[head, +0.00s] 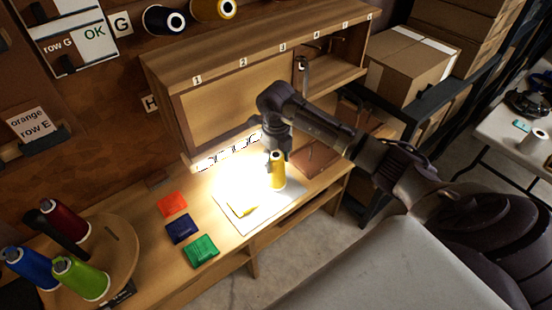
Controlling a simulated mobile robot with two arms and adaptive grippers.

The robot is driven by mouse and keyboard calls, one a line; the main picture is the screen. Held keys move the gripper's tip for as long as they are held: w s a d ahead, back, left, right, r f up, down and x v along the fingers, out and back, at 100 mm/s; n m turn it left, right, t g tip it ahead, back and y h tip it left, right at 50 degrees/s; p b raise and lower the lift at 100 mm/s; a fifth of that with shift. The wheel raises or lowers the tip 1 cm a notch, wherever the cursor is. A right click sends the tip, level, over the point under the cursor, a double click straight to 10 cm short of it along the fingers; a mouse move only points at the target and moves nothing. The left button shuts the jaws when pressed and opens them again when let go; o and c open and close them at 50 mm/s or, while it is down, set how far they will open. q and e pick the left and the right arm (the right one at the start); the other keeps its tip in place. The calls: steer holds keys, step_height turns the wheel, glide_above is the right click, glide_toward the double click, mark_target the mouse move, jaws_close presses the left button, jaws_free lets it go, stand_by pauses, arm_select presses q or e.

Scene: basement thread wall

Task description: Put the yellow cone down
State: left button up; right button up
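The yellow cone (279,175) is upright at the right part of a brightly lit white sheet (255,220) on the wooden bench. My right gripper (273,158) reaches down from above, its fingers at the cone's top, and appears shut on it. Glare and the small size hide the finger contact. I cannot tell whether the cone's base touches the sheet or hangs just above it. A yellow patch (242,207) lies on the sheet, left of the cone. My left gripper is not in view.
Orange (173,205), blue (181,229) and green (201,250) patches lie left of the sheet. Red (65,222), blue (33,268) and green (80,278) cones stand on a round wooden board at left. A numbered shelf (225,110) rises behind. A brown pad (316,158) lies right.

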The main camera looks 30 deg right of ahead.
steer(key=shift+o, duration=1.4)
step_height(320, 180, up, 12)
steer(key=b, duration=0.2)
steer(key=shift+b, duration=0.3)
